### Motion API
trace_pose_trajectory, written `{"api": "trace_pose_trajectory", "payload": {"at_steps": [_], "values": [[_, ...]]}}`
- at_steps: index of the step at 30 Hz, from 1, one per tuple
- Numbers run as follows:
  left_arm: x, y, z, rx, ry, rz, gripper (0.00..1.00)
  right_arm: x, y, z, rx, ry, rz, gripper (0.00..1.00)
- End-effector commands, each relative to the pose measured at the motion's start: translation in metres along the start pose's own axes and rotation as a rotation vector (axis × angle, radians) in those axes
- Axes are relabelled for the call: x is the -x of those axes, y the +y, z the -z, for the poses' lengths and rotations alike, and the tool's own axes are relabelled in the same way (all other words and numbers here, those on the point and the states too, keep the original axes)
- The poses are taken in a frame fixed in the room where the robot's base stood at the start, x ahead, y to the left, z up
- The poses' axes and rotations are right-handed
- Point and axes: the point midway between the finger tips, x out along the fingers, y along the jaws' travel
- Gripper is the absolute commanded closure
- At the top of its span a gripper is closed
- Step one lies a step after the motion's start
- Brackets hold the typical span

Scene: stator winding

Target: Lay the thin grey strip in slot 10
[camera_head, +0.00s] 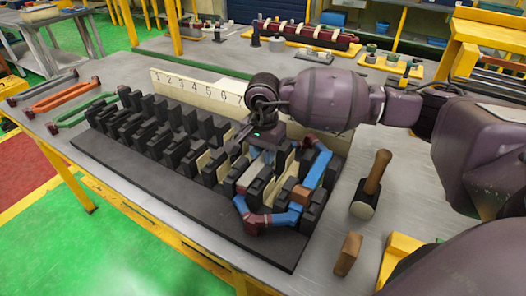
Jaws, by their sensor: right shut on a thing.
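The black stator block (150,185) lies on the table with rows of dark teeth and slots between them. The pale number board (190,88) behind it shows 1 to 7; my right arm hides the higher numbers, so slot 10 cannot be read. My right gripper (258,150) points down over the right half of the block, shut on what seems to be the thin grey strip (247,177), largely hidden among the teeth. A blue coil with dark red bands (315,177) sits around teeth at the right end. My left gripper is out of view.
A second table behind holds a long red part (305,32). The block's front strip is bare.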

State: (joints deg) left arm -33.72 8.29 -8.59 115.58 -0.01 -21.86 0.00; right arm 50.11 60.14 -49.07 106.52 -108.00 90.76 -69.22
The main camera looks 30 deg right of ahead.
Motion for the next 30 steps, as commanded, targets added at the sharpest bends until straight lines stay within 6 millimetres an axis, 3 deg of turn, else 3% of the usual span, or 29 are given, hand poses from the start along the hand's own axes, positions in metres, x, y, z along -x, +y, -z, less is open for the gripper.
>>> {"api": "trace_pose_trajectory", "payload": {"at_steps": [3,4,10,30], "values": [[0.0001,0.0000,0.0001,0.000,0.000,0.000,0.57,0.0005,-0.0001,0.0001,0.000,0.000,0.001,0.98],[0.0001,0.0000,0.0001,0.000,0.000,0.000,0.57,0.0004,0.0000,0.0001,0.000,0.000,0.001,0.68],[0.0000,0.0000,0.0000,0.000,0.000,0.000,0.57,0.0004,0.0000,0.0001,0.000,0.000,0.001,0.40],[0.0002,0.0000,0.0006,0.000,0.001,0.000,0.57,0.0015,0.0000,0.0001,0.000,0.000,0.001,0.40]]}}
